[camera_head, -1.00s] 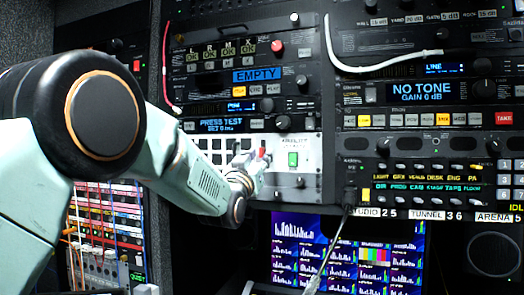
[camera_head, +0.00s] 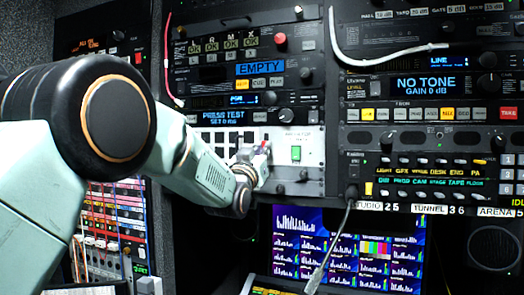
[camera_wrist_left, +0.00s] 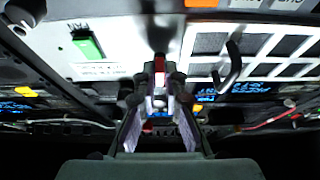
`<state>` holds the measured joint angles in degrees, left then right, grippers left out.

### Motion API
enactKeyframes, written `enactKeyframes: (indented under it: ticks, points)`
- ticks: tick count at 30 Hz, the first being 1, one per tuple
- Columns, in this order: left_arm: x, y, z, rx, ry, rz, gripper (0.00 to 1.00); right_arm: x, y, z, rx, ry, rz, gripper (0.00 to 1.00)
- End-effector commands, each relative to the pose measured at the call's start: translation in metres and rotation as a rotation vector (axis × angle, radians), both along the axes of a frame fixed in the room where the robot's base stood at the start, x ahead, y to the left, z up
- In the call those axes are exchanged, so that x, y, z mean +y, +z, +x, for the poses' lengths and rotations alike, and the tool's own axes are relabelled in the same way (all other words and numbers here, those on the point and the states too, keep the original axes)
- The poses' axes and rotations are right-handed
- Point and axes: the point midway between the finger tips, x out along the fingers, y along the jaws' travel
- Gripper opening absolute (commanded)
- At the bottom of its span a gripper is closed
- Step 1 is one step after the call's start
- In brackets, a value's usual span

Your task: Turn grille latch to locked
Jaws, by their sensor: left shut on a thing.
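The grille (camera_head: 222,138), a white panel with dark square openings, is in the rack below the "PRESS TEST" display. It also fills the upper right of the wrist view (camera_wrist_left: 205,45). My left gripper (camera_head: 258,155) is in front of the panel, between the grille openings and a green switch. In the left wrist view the gripper (camera_wrist_left: 159,98) is shut on a small part with red on it (camera_wrist_left: 159,66), apparently the grille latch. The fingers hide most of this part, so its angle cannot be told. My right gripper is out of view.
The green switch (camera_head: 296,153) is just right of the gripper. A black curved handle (camera_wrist_left: 231,65) stands out from the panel in the wrist view. A white cable (camera_head: 385,55) and a hanging grey cable (camera_head: 335,240) are to the right. Monitors (camera_head: 300,250) are below.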

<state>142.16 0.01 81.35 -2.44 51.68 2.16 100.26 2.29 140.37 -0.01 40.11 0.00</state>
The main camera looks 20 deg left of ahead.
Motion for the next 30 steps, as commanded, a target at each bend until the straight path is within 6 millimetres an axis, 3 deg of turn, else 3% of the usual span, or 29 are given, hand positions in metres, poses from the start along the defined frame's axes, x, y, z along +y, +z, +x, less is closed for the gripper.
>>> enactKeyframes:
  ticks: [14, 30]
  points:
    - [0.000, 0.000, -0.001, -0.001, 0.000, -0.070, 0.00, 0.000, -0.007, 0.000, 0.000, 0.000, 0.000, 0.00]
    - [-0.004, 0.001, -0.001, 0.014, 0.001, -0.530, 0.00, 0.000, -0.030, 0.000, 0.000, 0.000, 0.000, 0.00]
